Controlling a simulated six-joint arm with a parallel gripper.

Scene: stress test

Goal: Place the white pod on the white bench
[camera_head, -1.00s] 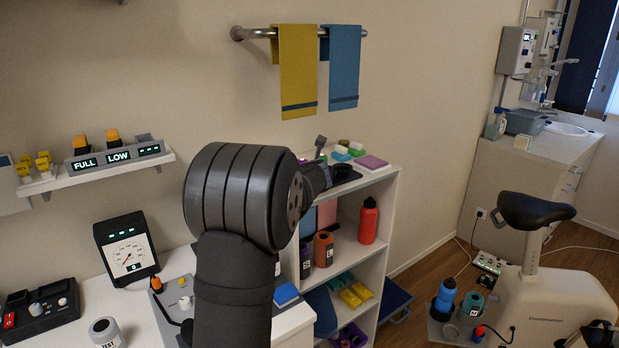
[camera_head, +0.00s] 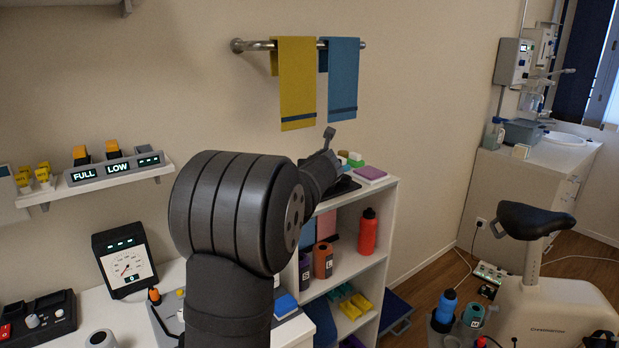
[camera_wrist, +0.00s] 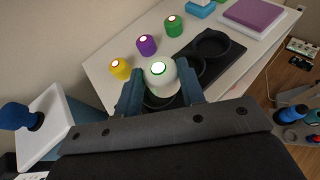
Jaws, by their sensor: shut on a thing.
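The white pod (camera_wrist: 160,76), with a lit green ring on top, sits between the fingers of my gripper (camera_wrist: 160,88) in the wrist view. My gripper is shut on it, above or near a black tray (camera_wrist: 233,57) with round recesses; the exact gap cannot be told. In the head view my gripper (camera_head: 328,140) is over the shelf unit, and the pod cannot be made out. A white bench (camera_head: 135,314) stands at the lower left, partly hidden by my arm.
Yellow (camera_wrist: 120,69), purple (camera_wrist: 146,45) and green (camera_wrist: 173,27) pods stand on the white shelf top (camera_wrist: 98,72). A gauge (camera_head: 126,262) and a blue box (camera_head: 285,306) are on the bench. Yellow (camera_head: 297,85) and blue (camera_head: 342,80) towels hang on a wall rail.

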